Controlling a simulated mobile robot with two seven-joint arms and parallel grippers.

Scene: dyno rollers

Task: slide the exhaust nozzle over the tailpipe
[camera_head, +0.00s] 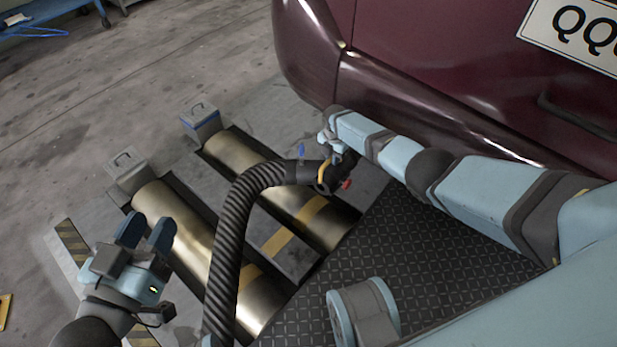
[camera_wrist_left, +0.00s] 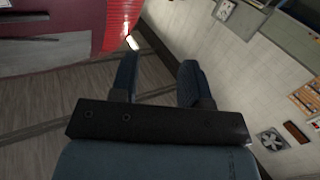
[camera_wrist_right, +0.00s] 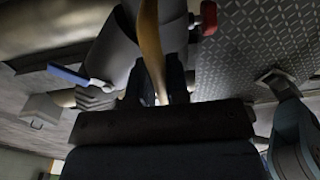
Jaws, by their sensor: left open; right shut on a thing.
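The exhaust nozzle (camera_head: 308,173) is a dark fitting with a yellow band, a blue lever and a red knob, on the end of a black corrugated hose (camera_head: 233,220). My right gripper (camera_head: 338,168) is shut on the nozzle near its yellow band. The right wrist view shows the band (camera_wrist_right: 151,45) between the fingers (camera_wrist_right: 160,88). The nozzle is held above the far roller, close to the car's lower rear edge. No tailpipe can be made out; the car body may hide it. My left gripper (camera_head: 146,230) is open and empty above the near roller; its spread fingers show in the left wrist view (camera_wrist_left: 157,75).
The dark red car (camera_head: 430,60) fills the upper right. Two brass-coloured rollers (camera_head: 172,215) lie in the floor, with grey end blocks (camera_head: 201,122). A dark tread plate (camera_head: 420,270) lies at lower right.

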